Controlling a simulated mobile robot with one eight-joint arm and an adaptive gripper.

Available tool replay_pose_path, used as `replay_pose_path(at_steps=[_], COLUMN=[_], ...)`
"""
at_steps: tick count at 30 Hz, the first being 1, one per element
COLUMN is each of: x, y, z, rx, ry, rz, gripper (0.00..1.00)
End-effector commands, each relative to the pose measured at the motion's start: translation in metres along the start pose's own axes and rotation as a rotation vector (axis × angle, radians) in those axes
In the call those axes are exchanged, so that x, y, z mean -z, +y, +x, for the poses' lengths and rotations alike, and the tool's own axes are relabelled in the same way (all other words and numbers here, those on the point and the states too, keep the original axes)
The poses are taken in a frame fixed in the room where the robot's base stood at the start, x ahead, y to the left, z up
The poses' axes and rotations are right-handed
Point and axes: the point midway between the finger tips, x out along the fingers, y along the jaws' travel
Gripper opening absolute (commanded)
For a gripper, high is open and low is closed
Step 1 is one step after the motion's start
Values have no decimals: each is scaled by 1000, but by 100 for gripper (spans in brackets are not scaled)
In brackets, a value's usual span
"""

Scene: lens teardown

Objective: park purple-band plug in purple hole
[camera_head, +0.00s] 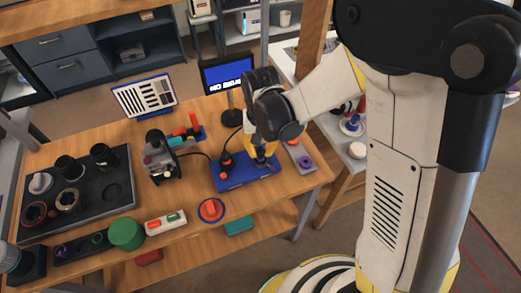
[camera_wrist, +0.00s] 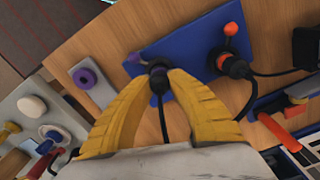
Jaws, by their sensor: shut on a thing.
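My gripper (camera_wrist: 158,78) is shut on a black plug (camera_wrist: 156,66) at the blue panel (camera_wrist: 190,45), with a dark cable hanging from it. Its band is mostly hidden by the fingers. A purple patch (camera_wrist: 132,60) shows on the panel beside the plug. A grey plate (camera_wrist: 98,92) next to the panel carries a purple ring (camera_wrist: 84,78); the ring also shows in the head view (camera_head: 305,162). In the head view my gripper (camera_head: 261,152) is over the right part of the blue panel (camera_head: 232,184). I cannot tell whether the plug is seated in the panel.
A second black plug with orange parts (camera_wrist: 235,67) stands on the panel's other side, its cable curling nearby. A microscope-like device (camera_head: 160,158), a dark tray (camera_head: 85,205), a green cylinder (camera_head: 126,233) and a red button on a blue disc (camera_head: 210,209) stand on the wooden bench.

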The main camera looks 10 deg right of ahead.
Motion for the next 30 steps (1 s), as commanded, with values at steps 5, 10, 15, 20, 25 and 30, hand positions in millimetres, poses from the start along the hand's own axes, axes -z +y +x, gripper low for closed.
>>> replay_pose_path(at_steps=[5,10,15,20,25,30], x=[0,0,0,0,0,0], y=[0,0,0,0,0,0], z=[-3,-5,-7,-9,-11,-14], rx=[0,0,0,0,0,0], ry=[0,0,0,0,0,0], rz=[0,0,0,0,0,0], gripper=[0,0,0,0,0,0])
